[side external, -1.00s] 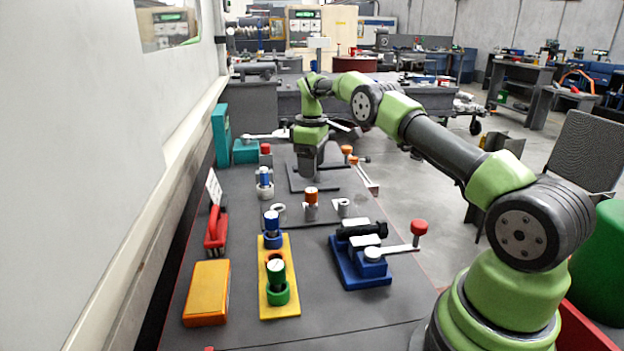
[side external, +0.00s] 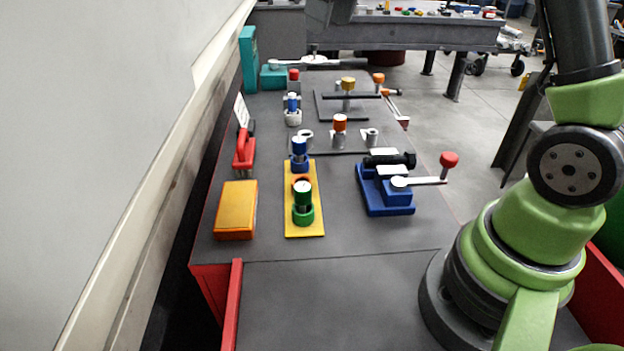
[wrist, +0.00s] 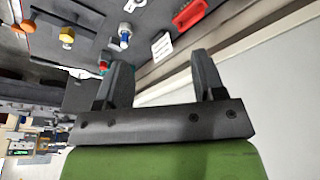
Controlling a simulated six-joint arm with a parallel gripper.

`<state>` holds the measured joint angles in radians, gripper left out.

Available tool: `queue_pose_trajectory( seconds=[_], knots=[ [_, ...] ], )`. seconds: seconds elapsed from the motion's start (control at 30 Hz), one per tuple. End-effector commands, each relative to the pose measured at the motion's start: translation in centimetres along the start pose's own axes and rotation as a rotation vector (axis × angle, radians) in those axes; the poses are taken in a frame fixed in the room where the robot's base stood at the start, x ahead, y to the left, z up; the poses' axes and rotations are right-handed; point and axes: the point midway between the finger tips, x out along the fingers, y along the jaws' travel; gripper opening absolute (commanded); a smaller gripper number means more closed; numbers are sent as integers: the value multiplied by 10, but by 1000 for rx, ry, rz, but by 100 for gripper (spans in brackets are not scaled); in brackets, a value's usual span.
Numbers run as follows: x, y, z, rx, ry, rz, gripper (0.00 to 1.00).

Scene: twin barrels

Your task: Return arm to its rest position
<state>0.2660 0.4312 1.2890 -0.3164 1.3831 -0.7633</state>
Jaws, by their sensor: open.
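My gripper (wrist: 160,62) shows in the wrist view with its two dark fingers spread apart. It is open, with nothing between the fingers. In the side view my arm rises from its base at the right and runs out of the top of the picture, so the gripper is hidden there. The wrist view shows the grey bench (wrist: 90,55) upside down beyond the fingers. No part of the gripper is seen touching anything.
On the bench (side external: 340,285) stand a yellow plate (side external: 311,225) with blue and green barrels, a blue clamp (side external: 385,195) with a red-knobbed lever, an orange box (side external: 236,212) and a red-handled tool (side external: 243,150). A pale wall (side external: 90,120) runs along the left. The near bench is clear.

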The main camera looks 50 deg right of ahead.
Motion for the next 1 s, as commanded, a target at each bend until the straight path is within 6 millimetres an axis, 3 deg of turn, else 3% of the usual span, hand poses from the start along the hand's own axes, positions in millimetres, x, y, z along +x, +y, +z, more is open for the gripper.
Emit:
queue_pose_trajectory(
  seconds=[0.1,0.3,0.43,0.6,0.77,1.0],
  knots=[
    [-36,-34,26,67,76,-16,63],
    [-71,-83,87,201,192,-71,63],
    [-77,-107,133,293,259,-121,63],
    [-70,-125,179,394,318,-183,63],
    [-62,-131,200,445,341,-215,63],
    [-60,-132,203,456,343,-221,63]
  ],
)
